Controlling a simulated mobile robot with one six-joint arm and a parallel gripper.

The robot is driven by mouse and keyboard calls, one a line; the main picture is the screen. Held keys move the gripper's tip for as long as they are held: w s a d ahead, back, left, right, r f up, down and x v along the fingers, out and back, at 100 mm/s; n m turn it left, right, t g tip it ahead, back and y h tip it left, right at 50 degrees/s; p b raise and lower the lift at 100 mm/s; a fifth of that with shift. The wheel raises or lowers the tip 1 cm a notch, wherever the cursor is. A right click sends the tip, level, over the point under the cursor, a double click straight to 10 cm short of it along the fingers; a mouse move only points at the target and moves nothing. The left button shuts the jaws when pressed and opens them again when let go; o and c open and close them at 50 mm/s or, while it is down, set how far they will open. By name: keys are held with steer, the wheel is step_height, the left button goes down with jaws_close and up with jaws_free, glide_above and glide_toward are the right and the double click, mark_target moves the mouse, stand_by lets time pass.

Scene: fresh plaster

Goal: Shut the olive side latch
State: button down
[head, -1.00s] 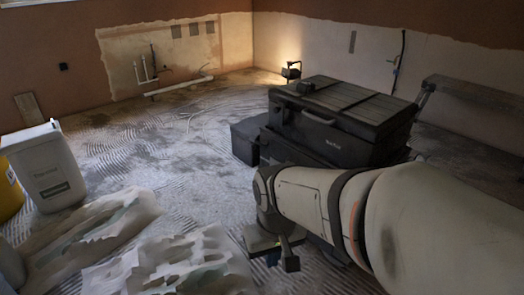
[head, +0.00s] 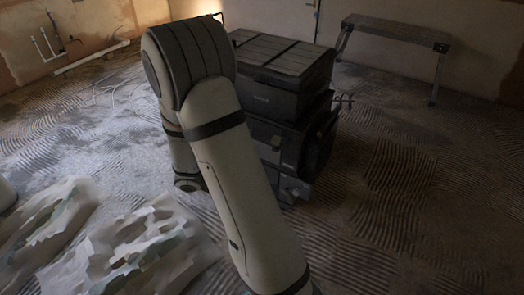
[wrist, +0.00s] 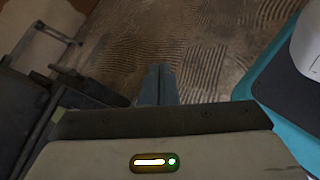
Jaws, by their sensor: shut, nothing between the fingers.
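The dark stacked toolbox (head: 292,92) stands on the floor behind my arm in the head view, its ribbed lid down. Its left side is hidden by my arm. Dark box parts also show at the left of the wrist view (wrist: 28,75). I cannot make out the olive side latch for certain. A small olive strip (wrist: 41,123) shows beside the left end of my gripper's body, and I cannot tell what it belongs to. My gripper (wrist: 158,72) is shut and empty, pointing over the floor to the right of the dark box parts. In the head view it is hidden.
A low step bench (head: 397,32) stands behind the toolbox at the right. Crumpled sheeting (head: 125,245) lies at the front left. Pipes (head: 80,55) run along the back left wall. The ridged floor right of the toolbox (head: 430,190) is open.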

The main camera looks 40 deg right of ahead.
mark_target(280, 144)
steer(key=w+d+f+n+t+h+p, duration=0.2)
steer(key=w+f+n+t+h+p, duration=0.2)
steer(key=w+f+n+t, duration=0.7)
step_height(280, 144, down, 3)
steer(key=n+t+h, duration=0.1)
steer(key=n+t, duration=0.2)
steer(key=n, duration=0.1)
steer(key=shift+h, duration=0.3)
steer(key=shift+f, duration=0.1)
steer(key=r+b+x, duration=0.3)
steer(key=x, duration=0.9)
steer(key=shift+d+b, duration=0.3)
